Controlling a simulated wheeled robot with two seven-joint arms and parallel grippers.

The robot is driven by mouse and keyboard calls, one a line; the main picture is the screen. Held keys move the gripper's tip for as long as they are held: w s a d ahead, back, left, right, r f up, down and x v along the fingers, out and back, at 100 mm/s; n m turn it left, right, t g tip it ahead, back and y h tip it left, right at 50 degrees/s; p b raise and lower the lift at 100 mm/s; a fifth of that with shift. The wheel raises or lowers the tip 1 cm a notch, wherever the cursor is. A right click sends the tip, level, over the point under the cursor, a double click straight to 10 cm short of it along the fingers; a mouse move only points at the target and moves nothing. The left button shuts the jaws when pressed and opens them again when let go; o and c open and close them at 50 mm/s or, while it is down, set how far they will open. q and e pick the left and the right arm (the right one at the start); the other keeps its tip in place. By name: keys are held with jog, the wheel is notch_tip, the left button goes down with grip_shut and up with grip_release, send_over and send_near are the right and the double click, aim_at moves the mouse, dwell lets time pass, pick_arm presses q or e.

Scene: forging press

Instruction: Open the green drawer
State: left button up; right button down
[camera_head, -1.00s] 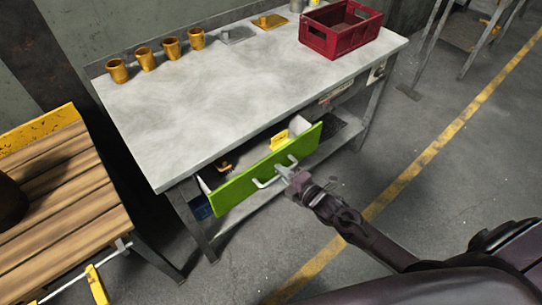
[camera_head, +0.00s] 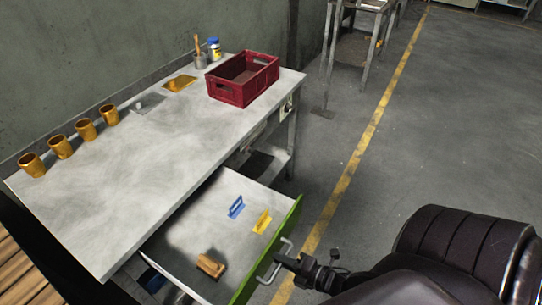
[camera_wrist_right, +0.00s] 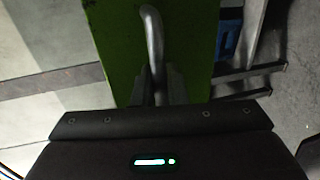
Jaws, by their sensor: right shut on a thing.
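The green drawer (camera_head: 266,249) is pulled far out from under the grey workbench, with its inside showing. Its green front faces the lower right and carries a pale bar handle (camera_head: 279,262). My right gripper (camera_head: 281,260) is shut on that handle. In the right wrist view the handle (camera_wrist_right: 154,40) runs down between the fingers (camera_wrist_right: 161,88), against the green front (camera_wrist_right: 115,50). A blue piece (camera_head: 236,207), a yellow piece (camera_head: 262,221) and a brown wooden-looking block (camera_head: 210,264) lie in the drawer. My left gripper is not in view.
The workbench (camera_head: 160,165) carries several golden cups (camera_head: 86,129) along its back left, a red crate (camera_head: 242,80), and a pot and jar behind it. Open floor (camera_head: 440,130) with a yellow line lies to the right.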

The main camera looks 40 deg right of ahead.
jog(key=shift+s+d, duration=0.15)
jog(key=shift+s, duration=0.15)
jog(key=c, duration=1.5)
grip_release()
jog(key=shift+c, duration=0.2)
jog(key=v, duration=0.7)
jog(key=shift+s+b, duration=0.3)
jog(key=shift+s, duration=0.1)
jog(key=shift+d, duration=0.1)
